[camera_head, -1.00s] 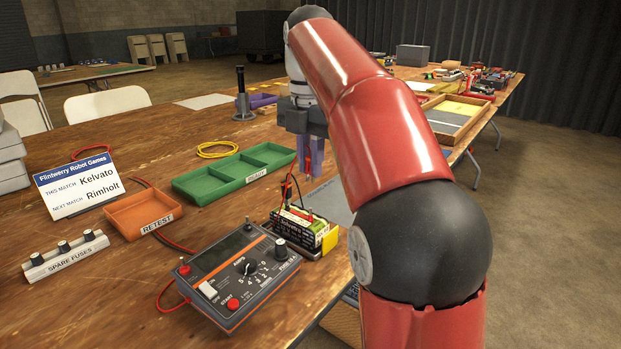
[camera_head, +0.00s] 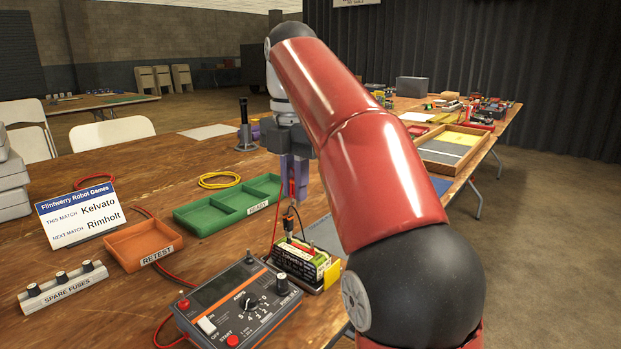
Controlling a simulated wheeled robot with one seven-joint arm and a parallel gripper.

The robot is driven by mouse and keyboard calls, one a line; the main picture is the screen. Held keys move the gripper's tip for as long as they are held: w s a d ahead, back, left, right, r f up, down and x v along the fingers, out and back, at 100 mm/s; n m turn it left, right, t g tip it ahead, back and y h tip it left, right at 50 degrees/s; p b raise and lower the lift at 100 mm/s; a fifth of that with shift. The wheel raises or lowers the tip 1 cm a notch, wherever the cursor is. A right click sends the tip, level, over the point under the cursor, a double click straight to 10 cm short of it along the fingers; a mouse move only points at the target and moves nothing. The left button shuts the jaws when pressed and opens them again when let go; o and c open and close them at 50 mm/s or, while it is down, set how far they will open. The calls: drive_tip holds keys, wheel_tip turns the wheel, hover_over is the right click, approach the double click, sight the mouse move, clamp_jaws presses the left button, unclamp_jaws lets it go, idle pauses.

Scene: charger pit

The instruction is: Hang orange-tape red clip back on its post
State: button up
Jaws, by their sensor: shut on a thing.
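My gripper (camera_head: 293,196) points down with its purple-grey fingers shut on a small red clip (camera_head: 292,187). The fingers hide most of the clip, and I cannot make out any orange tape. A thin red lead hangs below it. The gripper is above the battery (camera_head: 302,262), apart from it. I cannot tell which post belongs to the red clip.
A green tray (camera_head: 230,208) marked READY lies left of the gripper. A yellow cable coil (camera_head: 220,180) lies behind. The table's right edge is close to the battery.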

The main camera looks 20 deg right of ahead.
drive_tip(key=s+a+f, duration=0.1)
drive_tip(key=s+a, duration=0.3)
drive_tip(key=a, duration=0.5)
drive_tip(key=s+a+f+b, duration=0.1)
drive_tip(key=s+a, duration=0.2)
drive_tip(key=a, duration=0.7)
drive_tip(key=shift+s+a, duration=0.15)
drive_tip(key=shift+s, duration=0.25)
drive_tip(key=shift+f, duration=0.15)
drive_tip(key=shift+f+b, duration=2.4)
drive_tip(key=shift+f, duration=0.95)
drive_tip(key=shift+f+p, duration=0.2)
drive_tip(key=shift+p, duration=0.4)
drive_tip(key=o, duration=0.8)
drive_tip(key=shift+o, duration=0.2)
